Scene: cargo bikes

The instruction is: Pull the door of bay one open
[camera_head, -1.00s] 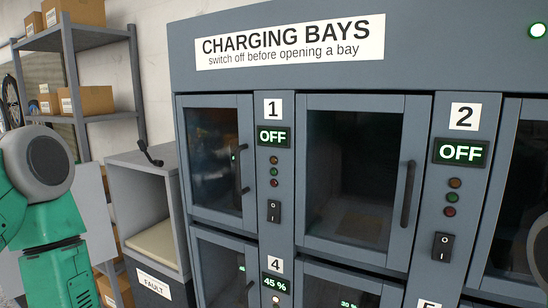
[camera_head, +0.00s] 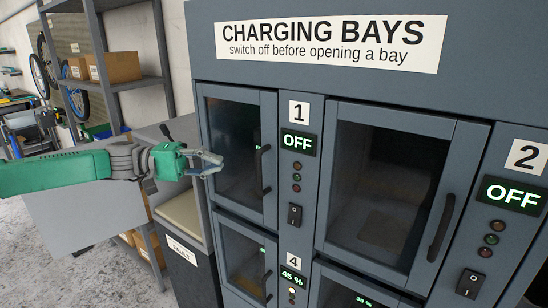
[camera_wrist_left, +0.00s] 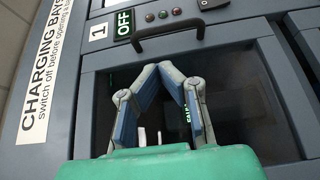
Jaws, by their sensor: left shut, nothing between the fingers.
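The door of bay one (camera_head: 238,160) is a grey-framed glass door left of the label 1, and it is closed. Its dark vertical handle (camera_head: 262,170) is on the door's right side; the handle also shows in the left wrist view (camera_wrist_left: 168,38). The bay one display (camera_head: 298,142) reads OFF. My left gripper (camera_head: 212,163) is in front of the door's left part, left of the handle and apart from it. In the left wrist view its fingers (camera_wrist_left: 172,68) meet at the tips, empty, before the dark glass. My right gripper is not in view.
Bay two (camera_head: 390,190) is closed and its display reads OFF. Bay four (camera_head: 245,262) below is closed and shows 45 %. A grey cabinet marked FAULT (camera_head: 190,255) stands left of the bays. A shelf with boxes (camera_head: 115,67) is behind my left arm.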

